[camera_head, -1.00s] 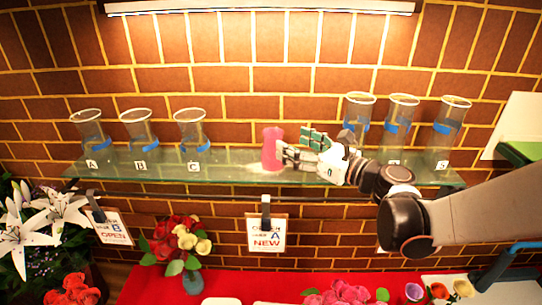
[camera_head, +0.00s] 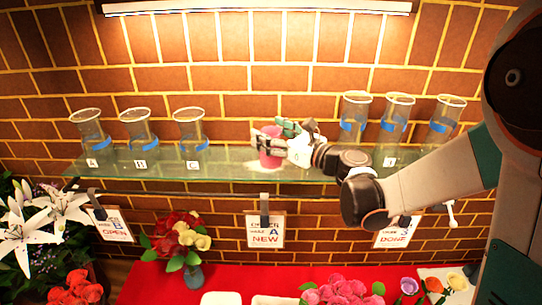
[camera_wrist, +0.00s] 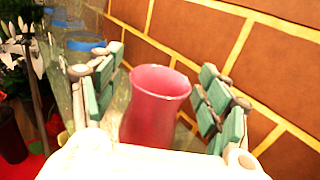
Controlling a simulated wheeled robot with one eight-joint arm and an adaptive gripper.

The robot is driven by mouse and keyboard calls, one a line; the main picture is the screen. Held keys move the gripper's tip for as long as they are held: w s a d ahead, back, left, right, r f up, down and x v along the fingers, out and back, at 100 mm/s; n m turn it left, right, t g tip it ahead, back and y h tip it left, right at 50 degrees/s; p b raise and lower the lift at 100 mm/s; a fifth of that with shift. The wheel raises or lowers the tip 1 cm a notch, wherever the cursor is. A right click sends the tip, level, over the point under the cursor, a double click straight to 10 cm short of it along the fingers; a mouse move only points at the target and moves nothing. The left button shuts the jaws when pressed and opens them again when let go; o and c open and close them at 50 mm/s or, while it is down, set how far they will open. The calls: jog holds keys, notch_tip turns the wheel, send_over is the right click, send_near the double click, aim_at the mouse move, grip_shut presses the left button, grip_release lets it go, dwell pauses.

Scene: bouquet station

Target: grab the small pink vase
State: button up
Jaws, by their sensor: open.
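The small pink vase (camera_head: 268,158) stands upright on the glass shelf (camera_head: 232,167), near its middle. In the wrist view the pink vase (camera_wrist: 155,108) is between the two green-padded fingers, its open rim facing up. My gripper (camera_head: 281,140) reaches in from the right at the vase's height. In the wrist view my gripper (camera_wrist: 160,92) is open, with fingers on both sides of the vase. A gap shows on each side near the rim. The vase's lower part is hidden by the gripper's palm.
Clear glass vases with blue bands stand left (camera_head: 190,134) and right (camera_head: 397,118) on the shelf. A brick wall (camera_head: 270,85) is close behind. Order cards (camera_head: 266,231) hang below the shelf. Flowers (camera_head: 342,291) and a red-covered table (camera_head: 235,278) are below.

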grip_shut()
jog(key=shift+r, duration=0.15)
